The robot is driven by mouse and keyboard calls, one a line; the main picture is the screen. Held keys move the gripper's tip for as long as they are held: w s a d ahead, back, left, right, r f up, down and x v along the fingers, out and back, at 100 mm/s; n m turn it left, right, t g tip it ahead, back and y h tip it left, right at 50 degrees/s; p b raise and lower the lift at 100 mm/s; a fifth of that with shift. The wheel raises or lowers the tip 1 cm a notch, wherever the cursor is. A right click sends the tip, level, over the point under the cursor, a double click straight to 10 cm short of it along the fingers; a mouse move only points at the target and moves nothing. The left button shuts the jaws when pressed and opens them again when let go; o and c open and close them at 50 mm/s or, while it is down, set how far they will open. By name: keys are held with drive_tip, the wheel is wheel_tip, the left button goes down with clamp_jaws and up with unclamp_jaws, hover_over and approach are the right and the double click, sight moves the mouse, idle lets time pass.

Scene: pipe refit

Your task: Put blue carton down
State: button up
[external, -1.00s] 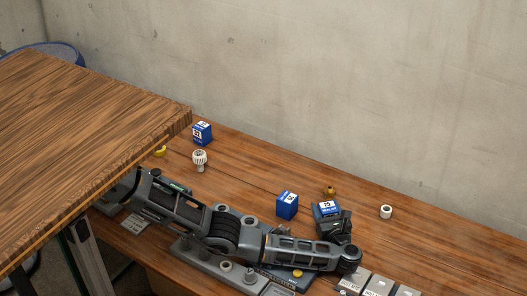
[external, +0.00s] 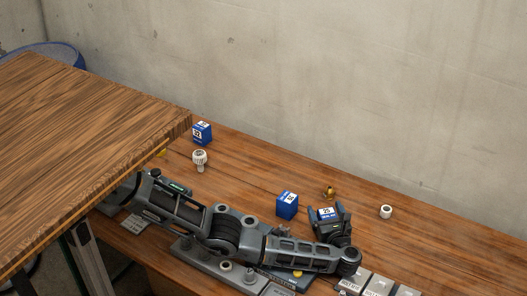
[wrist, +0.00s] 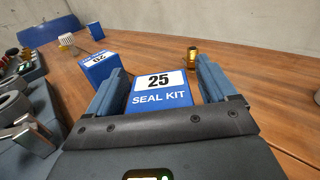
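The blue carton (wrist: 160,92), with a white label reading "25 SEAL KIT", stands upright on the wooden bench between my fingers. In the external view the carton (external: 326,213) is partly hidden by my gripper (external: 329,222). In the wrist view my gripper (wrist: 160,88) is open, with one finger on each side of the carton and small gaps beside it. The carton's lower part is hidden by the gripper body.
A second blue carton (external: 287,205) stands just left; another (external: 202,133) is farther back. A brass fitting (external: 329,192) lies behind my gripper, a white ring (external: 386,211) to its right. A white fitting (external: 199,160) stands farther left. Bench beyond the ring is clear.

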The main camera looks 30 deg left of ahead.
drive_tip(key=shift+r+p, duration=0.2)
drive_tip(key=shift+p, duration=0.15)
drive_tip(key=shift+r+p, duration=0.35)
drive_tip(key=shift+r, duration=0.2)
drive_tip(key=v, duration=0.1)
drive_tip(key=b+v, duration=0.1)
drive_tip(key=v, duration=0.2)
drive_tip(key=shift+s+d+f+b, duration=0.25)
drive_tip(key=shift+f+b, duration=0.1)
wheel_tip(320, 180, up, 7)
drive_tip(key=p, duration=0.2)
drive_tip(key=shift+r+p, duration=0.15)
drive_tip(key=shift+p, duration=0.2)
drive_tip(key=shift+s+d, duration=0.1)
drive_tip(key=shift+s, duration=0.05)
idle(0.3)
